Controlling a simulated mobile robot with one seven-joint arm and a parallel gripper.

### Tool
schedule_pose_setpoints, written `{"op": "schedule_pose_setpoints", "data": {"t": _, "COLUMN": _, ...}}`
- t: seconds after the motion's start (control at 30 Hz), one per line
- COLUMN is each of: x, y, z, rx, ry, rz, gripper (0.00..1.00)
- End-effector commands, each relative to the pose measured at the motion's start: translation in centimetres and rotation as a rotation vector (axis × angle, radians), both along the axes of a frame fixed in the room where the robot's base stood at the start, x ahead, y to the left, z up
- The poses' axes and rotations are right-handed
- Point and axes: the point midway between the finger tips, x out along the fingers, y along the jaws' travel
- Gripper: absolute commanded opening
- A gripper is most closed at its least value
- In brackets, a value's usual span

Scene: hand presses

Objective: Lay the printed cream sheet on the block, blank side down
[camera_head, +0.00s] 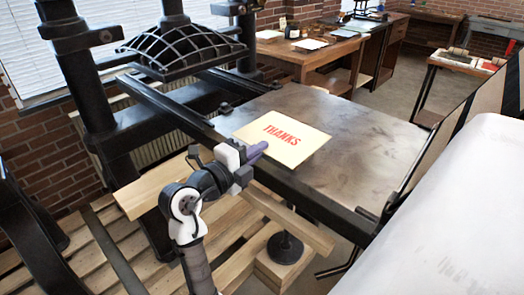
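The cream sheet (297,148) has "THANKS" printed in red on the face turned up. It looks flat, over the left part of the grey metal press bed (360,140); I cannot tell whether it touches the bed or is a little above it. My gripper (261,148) comes in from the front left, its purple fingers at the sheet's left edge. The fingers look close together, but I cannot tell whether they grip the edge. I cannot make out a separate block on the bed; the sheet may cover it.
The black press frame with its ribbed platen (183,45) stands at the left, with dark rails running beside the bed. A hinged frame (440,140) and a large pale sheet or roll (440,240) rise at the right. The bed's right part is bare. Wooden desks (310,55) stand behind.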

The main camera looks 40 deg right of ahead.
Motion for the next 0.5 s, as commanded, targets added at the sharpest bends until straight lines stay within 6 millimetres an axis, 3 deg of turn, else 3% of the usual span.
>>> {"op": "schedule_pose_setpoints", "data": {"t": 0.5, "x": -0.2, "y": 3.4, "z": 1.4, "rx": 0.0, "ry": -0.002, "rz": 0.001, "gripper": 0.0}}
